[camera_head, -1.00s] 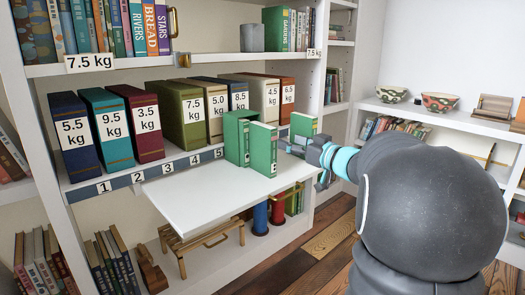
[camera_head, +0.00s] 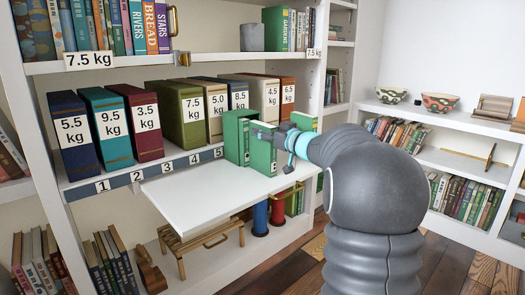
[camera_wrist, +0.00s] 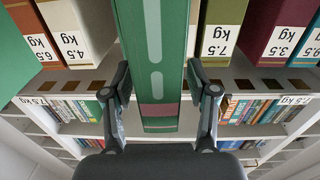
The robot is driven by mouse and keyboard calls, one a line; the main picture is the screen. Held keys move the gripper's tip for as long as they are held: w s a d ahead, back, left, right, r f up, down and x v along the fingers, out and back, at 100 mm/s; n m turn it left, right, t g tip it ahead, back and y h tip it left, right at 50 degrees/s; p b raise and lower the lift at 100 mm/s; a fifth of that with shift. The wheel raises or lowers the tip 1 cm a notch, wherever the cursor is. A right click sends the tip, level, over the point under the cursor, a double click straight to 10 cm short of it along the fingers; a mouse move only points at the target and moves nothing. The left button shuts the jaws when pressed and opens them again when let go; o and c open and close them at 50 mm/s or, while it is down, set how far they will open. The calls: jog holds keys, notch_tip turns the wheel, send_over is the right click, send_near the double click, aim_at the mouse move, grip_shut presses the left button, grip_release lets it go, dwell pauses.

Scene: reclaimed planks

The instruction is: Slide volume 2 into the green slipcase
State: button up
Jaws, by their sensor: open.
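In the head view, the green slipcase (camera_head: 231,146) stands on the shelf's front edge at the pull-out board. A green book (camera_head: 262,158) stands upright close to its right. Another green book (camera_head: 304,121) stands further right, partly behind my arm; I cannot read a volume number on either. My gripper (camera_head: 256,131) is at the upper part of the nearer book. In the wrist view, my gripper (camera_wrist: 158,76) is open, with one finger on each side of a green spine (camera_wrist: 160,90). The spine has pale bars and a dark red band. Finger contact is unclear.
Weight-labelled volumes stand behind, including an olive one (camera_head: 181,118) and a cream one (camera_head: 262,96). The white pull-out board (camera_head: 205,195) is clear. A shelf (camera_head: 200,62) with books runs above. A side bookcase (camera_head: 465,125) with bowls stands at the right.

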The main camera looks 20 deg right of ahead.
jog(key=shift+w, duration=0.15)
grip_shut()
jog(key=shift+r, duration=0.1)
